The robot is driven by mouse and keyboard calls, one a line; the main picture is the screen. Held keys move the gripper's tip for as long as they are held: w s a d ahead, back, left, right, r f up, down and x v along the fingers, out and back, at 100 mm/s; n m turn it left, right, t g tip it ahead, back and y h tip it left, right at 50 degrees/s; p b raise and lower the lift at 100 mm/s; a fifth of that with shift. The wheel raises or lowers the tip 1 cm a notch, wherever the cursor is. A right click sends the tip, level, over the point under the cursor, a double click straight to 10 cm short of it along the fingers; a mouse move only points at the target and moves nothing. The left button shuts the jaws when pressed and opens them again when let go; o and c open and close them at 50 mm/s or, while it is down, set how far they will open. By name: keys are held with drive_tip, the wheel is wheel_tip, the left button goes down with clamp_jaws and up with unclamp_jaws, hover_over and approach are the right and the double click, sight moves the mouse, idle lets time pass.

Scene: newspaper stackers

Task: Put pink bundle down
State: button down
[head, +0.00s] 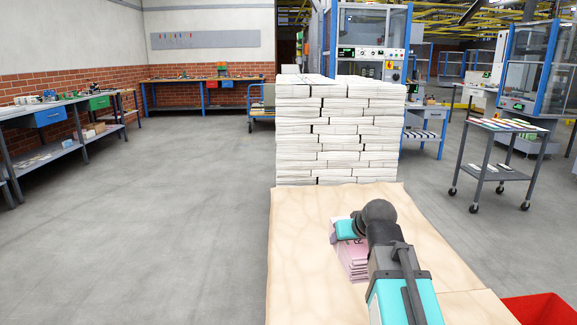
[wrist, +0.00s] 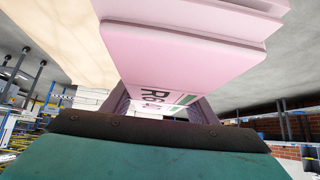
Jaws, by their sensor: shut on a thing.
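The pink bundle (head: 353,262) is a short stack of pink newspapers. It is at the wooden table top (head: 305,240), in the middle of the head view. My gripper (head: 346,230) is above its far left end and shut on it. In the wrist view the bundle (wrist: 190,55) fills the upper middle, with dark printed letters and a green mark near the gripper (wrist: 160,112). The pale table (wrist: 65,40) shows to its left there. I cannot tell whether the bundle's underside touches the table. My arm hides part of the bundle in the head view.
A tall stack of white newspaper bundles (head: 335,135) stands just beyond the table's far edge. A red bin (head: 545,308) is at the lower right. A grey wheeled cart (head: 500,150) stands to the right. The floor (head: 190,220) left of the table is clear.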

wheel_tip(320, 180, up, 13)
drive_tip(key=m+h+p, duration=0.1)
drive_tip(key=p, duration=1.7)
drive_tip(key=shift+w+m, duration=0.3)
drive_tip(key=shift+w, duration=0.15)
drive_tip(key=shift+a, duration=0.1)
drive_tip(key=shift+s, duration=0.1)
idle(0.6)
